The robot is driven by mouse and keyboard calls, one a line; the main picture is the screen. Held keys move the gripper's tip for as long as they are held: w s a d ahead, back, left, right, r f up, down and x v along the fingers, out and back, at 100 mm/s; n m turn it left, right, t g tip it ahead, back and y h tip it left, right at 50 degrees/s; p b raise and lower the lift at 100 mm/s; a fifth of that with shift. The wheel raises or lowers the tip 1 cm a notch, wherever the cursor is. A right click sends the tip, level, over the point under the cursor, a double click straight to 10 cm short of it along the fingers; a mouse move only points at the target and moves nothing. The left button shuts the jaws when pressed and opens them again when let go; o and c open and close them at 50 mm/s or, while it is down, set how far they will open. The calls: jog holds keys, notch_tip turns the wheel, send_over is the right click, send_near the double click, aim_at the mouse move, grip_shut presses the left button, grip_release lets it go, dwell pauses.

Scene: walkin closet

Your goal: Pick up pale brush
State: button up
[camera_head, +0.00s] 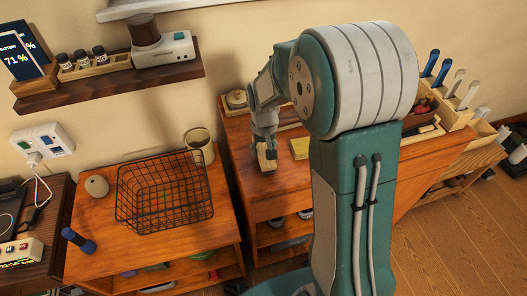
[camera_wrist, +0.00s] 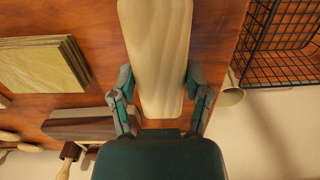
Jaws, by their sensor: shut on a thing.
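The pale brush shows as a long, smooth, pale wooden body (camera_wrist: 157,45) between my fingers in the wrist view. Its bristles are not visible. My gripper (camera_wrist: 161,76) is shut on it, with one finger against each long side. In the head view my gripper (camera_head: 265,143) points down over the left part of the wooden cabinet top, and the brush (camera_head: 267,160) shows small beneath it. I cannot tell whether the brush touches the top.
A yellowish stack (camera_head: 299,148) lies right of the brush. A black wire basket (camera_head: 165,190) and a mug (camera_head: 199,147) stand on the left cabinet. A dark-and-pale wooden block (camera_wrist: 80,124) lies near the wall. My arm hides much of the cabinet top.

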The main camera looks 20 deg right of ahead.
jog(key=s+r, duration=0.1)
jog(key=r, duration=0.1)
jog(key=s+d+r, duration=0.1)
jog(key=r, duration=0.2)
jog(key=s+r, duration=0.2)
jog(key=shift+d+r, duration=0.2)
jog(key=shift+r, duration=0.05)
jog(key=s+d+r, duration=0.2)
jog(key=s+r, duration=0.2)
jog(key=s, duration=0.5)
jog(key=shift+d+r, duration=0.4)
